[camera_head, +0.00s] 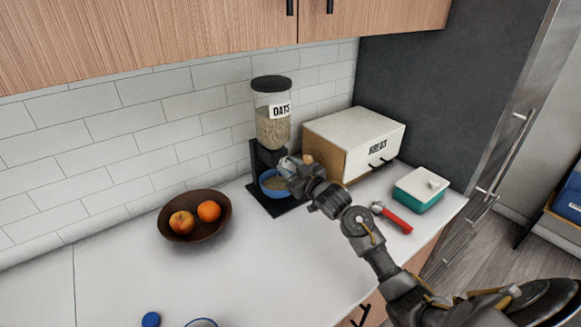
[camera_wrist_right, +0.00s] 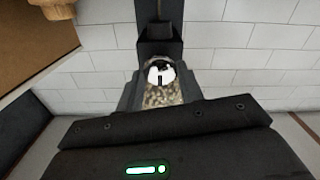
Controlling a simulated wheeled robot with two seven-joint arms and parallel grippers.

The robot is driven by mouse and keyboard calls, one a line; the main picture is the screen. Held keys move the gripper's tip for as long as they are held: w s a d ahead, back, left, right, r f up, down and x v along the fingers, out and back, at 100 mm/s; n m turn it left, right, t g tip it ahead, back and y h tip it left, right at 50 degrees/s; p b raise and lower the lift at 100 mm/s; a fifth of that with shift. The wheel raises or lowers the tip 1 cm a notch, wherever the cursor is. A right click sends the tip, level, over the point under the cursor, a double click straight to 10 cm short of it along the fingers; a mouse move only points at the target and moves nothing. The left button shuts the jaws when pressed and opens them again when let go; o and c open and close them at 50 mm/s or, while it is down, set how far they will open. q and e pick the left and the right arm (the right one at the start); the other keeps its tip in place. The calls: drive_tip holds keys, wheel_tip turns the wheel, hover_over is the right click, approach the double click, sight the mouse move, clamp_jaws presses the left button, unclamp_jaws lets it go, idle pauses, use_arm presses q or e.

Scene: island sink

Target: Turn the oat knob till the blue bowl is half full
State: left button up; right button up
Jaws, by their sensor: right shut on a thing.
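The oat dispenser (camera_head: 273,127) stands against the tiled wall, with a black lid, an "OATS" label and oats in its clear hopper. The blue bowl (camera_head: 268,190) sits on its black base under the spout, with tan oats inside; their exact level is hard to tell. My right gripper (camera_head: 294,166) is at the dispenser's front, shut on the oat knob, which it mostly hides. It also covers the bowl's right side. The right wrist view shows the dispenser upside down, with oats in the hopper (camera_wrist_right: 162,96). My left gripper is out of view.
A bread box (camera_head: 335,133) stands right of the dispenser. A brown fruit bowl (camera_head: 173,233) is to its left. A red-handled tool (camera_head: 397,221) and a teal butter dish (camera_head: 413,203) lie at the right. The front-left counter is mostly clear.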

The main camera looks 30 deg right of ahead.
drive_tip(key=m+p, duration=0.3)
drive_tip(key=shift+r, duration=0.2)
drive_tip(key=m+p, duration=0.2)
drive_tip(key=shift+m, duration=0.3)
drive_tip(key=m+p, duration=0.3)
drive_tip(key=shift+f+m+p, duration=0.15)
drive_tip(key=shift+m+p, duration=0.55)
drive_tip(key=shift+m, duration=0.7)
drive_tip(key=o, duration=1)
drive_tip(key=shift+f, duration=0.1)
